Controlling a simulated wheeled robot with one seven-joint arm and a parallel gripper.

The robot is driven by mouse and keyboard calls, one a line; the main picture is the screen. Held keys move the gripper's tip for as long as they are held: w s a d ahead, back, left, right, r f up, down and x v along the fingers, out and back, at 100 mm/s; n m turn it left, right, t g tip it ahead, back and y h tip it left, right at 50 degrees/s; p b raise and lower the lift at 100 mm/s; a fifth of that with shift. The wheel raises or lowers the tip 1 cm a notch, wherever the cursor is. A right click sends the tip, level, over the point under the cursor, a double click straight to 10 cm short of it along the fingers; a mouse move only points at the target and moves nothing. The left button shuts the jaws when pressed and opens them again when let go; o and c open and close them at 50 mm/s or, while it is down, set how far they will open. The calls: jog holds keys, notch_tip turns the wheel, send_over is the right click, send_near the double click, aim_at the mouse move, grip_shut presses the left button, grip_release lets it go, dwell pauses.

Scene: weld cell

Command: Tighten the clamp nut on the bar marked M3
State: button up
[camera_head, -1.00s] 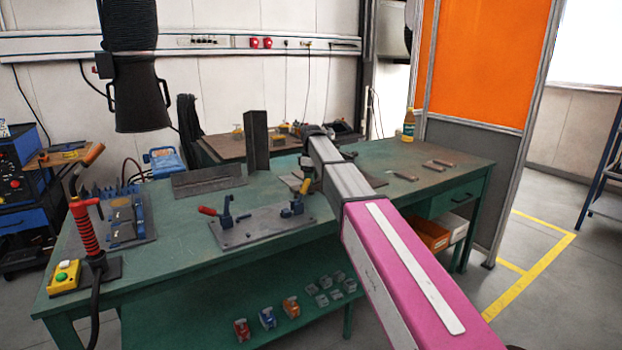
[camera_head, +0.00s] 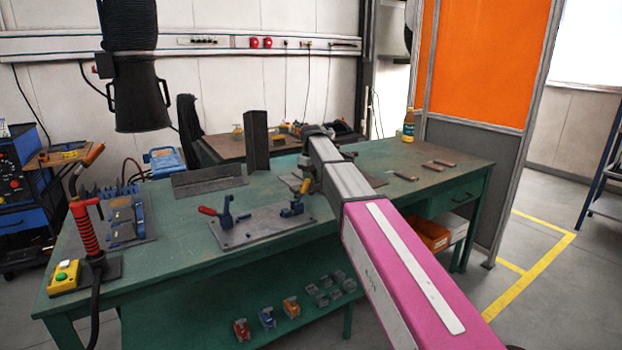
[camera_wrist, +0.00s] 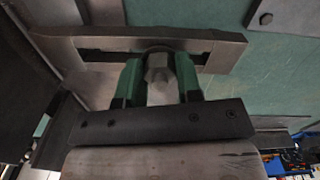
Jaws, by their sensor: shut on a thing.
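In the wrist view, a grey clamp nut (camera_wrist: 158,66) sits on a long slotted steel clamp bar (camera_wrist: 222,46) that runs across the picture. No M3 mark is readable on this bar. The two green fingers of my gripper (camera_wrist: 158,82) stand on either side of the nut and are shut on it. The nut's near side shows between the fingers; part of its flanks is hidden by them. In the head view, my arm reaches over the green bench and hides most of the clamp and gripper.
On the green bench (camera_head: 276,262) are a fixture plate (camera_head: 262,226) with blue toggle clamps left of my arm, an upright dark steel profile (camera_head: 256,140), and a bottle (camera_head: 409,126) at the back right. A torch with a red coiled grip (camera_head: 85,232) stands at the left end.

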jog(key=m, duration=0.4)
jog(key=shift+m, duration=0.3)
jog(key=m, duration=3)
jog(key=shift+m, duration=2.5)
